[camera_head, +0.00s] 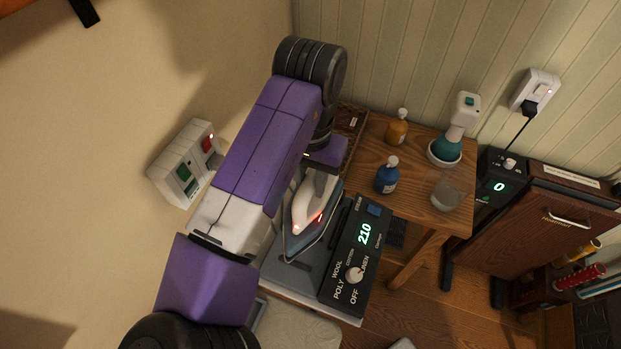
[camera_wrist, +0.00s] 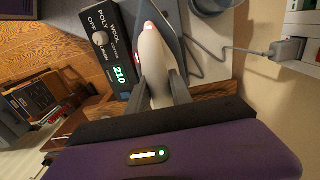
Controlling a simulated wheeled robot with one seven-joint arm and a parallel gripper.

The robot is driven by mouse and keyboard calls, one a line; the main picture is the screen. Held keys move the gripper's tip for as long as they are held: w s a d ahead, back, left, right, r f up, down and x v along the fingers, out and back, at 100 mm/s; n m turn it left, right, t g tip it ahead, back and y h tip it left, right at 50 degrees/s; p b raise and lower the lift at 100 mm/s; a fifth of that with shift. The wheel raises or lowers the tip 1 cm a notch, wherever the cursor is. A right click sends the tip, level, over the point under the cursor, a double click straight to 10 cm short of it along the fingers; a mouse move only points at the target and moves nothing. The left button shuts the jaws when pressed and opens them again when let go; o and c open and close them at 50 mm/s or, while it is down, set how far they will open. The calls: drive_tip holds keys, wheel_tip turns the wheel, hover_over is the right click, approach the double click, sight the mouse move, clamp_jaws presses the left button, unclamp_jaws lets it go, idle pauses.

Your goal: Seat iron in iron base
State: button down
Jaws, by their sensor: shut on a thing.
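The iron (camera_head: 306,208) has a white body, a grey soleplate and a small red light. It also shows in the wrist view (camera_wrist: 153,62). The iron base (camera_head: 345,262) is grey with a black control panel, a knob and a green 210 display; its panel shows in the wrist view (camera_wrist: 102,45). My gripper (camera_head: 322,178) is shut on the iron's handle end, with one grey finger on each side in the wrist view (camera_wrist: 160,88). The iron is over the base's grey rest; I cannot tell whether they touch. My arm hides part of the base.
A wooden side table (camera_head: 405,205) holds an amber bottle (camera_head: 397,128), a blue bottle (camera_head: 387,176), a teal-and-white sprayer (camera_head: 456,135) and a clear cup (camera_head: 446,193). A white wall unit (camera_head: 184,165) is left of my arm. A grey cord (camera_wrist: 225,50) runs to a plug beside the iron.

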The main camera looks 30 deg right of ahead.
sight(310, 205)
drive_tip(key=shift+f+b, duration=1.75)
drive_tip(key=shift+f, duration=0.2)
drive_tip(key=shift+f+b, duration=1.3)
drive_tip(key=shift+f, duration=0.9)
drive_tip(key=shift+f, duration=0.15)
drive_tip(key=c, duration=1.1)
unclamp_jaws()
drive_tip(key=shift+o, duration=0.2)
drive_tip(key=shift+f, duration=0.1)
